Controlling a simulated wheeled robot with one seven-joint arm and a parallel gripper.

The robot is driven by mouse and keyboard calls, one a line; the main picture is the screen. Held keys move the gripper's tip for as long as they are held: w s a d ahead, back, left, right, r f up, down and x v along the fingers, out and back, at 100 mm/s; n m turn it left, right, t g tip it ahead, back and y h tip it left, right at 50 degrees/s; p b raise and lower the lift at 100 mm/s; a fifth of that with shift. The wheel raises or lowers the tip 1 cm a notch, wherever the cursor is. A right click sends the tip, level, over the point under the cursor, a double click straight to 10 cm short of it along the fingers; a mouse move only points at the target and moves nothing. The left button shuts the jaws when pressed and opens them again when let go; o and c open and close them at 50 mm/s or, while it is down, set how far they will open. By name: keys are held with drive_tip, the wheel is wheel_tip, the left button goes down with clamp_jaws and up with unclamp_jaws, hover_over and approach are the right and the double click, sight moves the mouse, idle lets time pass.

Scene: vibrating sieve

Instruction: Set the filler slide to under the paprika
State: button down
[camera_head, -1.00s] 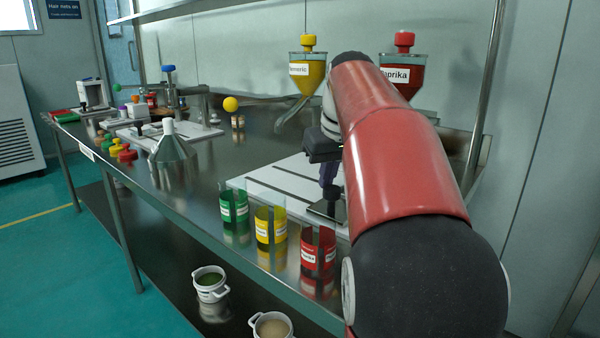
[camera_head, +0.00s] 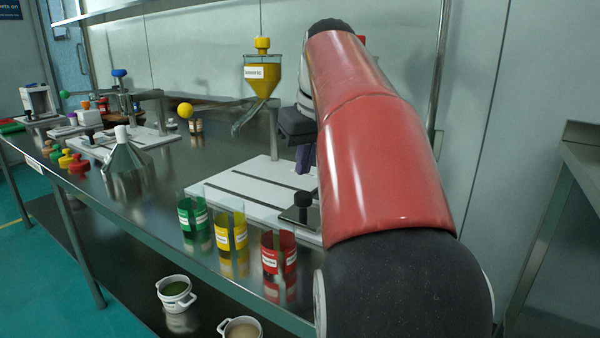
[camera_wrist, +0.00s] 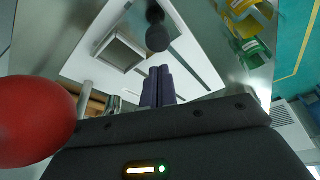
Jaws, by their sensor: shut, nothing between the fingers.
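The filler slide is a small plate with a black knob (camera_head: 303,200) at the right of a white slotted base (camera_head: 225,190) on the steel table. The wrist view shows the black knob (camera_wrist: 157,38) and a square, open-topped metal piece (camera_wrist: 120,52) beside it. My gripper (camera_head: 306,158) is above the base. Its purple fingers (camera_wrist: 158,84) are together and empty, apart from the knob. The paprika hopper is almost wholly hidden behind my arm; only a bit of its red top (camera_head: 361,39) shows. I cannot tell how the slide lines up with it.
A yellow turmeric hopper (camera_head: 262,78) stands behind the base. Green (camera_head: 193,214), yellow (camera_head: 231,232) and red (camera_head: 278,255) cups line the front edge. A large red rounded object (camera_wrist: 35,120) is close at the wrist view's left.

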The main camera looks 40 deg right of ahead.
drive_tip(key=shift+v, duration=1.15)
drive_tip(key=shift+w, duration=0.1)
